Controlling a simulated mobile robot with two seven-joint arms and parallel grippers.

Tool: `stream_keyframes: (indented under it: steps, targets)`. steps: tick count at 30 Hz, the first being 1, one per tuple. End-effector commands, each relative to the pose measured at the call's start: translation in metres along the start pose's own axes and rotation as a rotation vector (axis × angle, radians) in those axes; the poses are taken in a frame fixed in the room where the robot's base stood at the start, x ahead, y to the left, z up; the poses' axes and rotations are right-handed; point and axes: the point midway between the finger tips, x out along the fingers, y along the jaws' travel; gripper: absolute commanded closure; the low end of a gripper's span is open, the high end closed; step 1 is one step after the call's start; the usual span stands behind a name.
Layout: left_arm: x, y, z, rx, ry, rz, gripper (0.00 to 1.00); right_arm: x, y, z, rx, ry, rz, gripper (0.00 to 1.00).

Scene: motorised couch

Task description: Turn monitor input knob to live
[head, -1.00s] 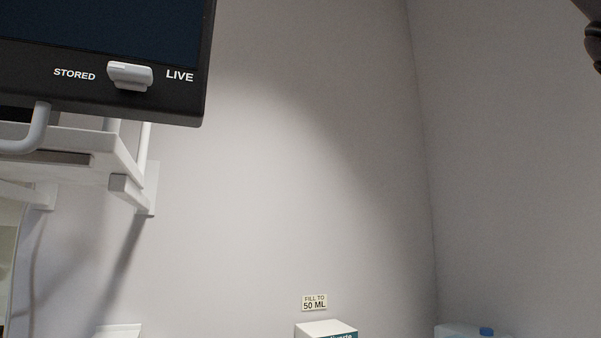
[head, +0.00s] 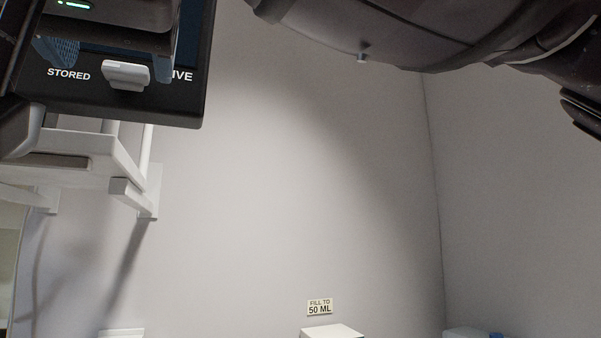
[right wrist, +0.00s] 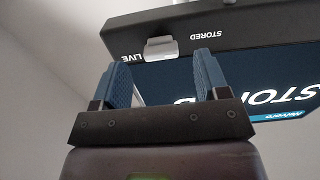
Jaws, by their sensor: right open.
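The monitor (head: 170,108) is at the upper left of the head view, with a dark frame and a dark blue screen. The light grey input knob (head: 125,76) sits on its lower frame between the STORED label (head: 68,75) and the partly covered LIVE label (head: 182,76). The upside-down right wrist view shows the knob (right wrist: 160,48) too, and large STORED text on the screen (right wrist: 262,97). My right gripper (head: 116,56) is open, its blue fingers spread either side of the knob. In the right wrist view the gripper (right wrist: 163,66) is empty; contact with the knob cannot be told.
A white wall bracket (head: 130,185) is below the monitor. A FILL TO 50 ML label (head: 320,307) is on the wall, above a white box (head: 333,332) at the bottom edge. The wall between is bare. My right arm spans the top right.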

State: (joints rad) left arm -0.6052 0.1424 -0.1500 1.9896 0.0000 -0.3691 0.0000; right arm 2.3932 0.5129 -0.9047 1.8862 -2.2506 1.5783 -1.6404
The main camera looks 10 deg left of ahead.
Motion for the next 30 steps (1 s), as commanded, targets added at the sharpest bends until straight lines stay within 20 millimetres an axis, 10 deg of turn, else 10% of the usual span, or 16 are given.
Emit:
stream_keyframes:
  steps: [20,30]
  targets:
    - [0.001,0.0,-0.009,0.001,0.014,0.001,1.0,0.04,0.0,0.0,0.001,0.001,-0.001,0.32]
    - [-0.002,0.0,-0.005,0.0,0.006,0.0,1.0,0.04,0.0,0.0,0.001,0.001,-0.001,0.81]
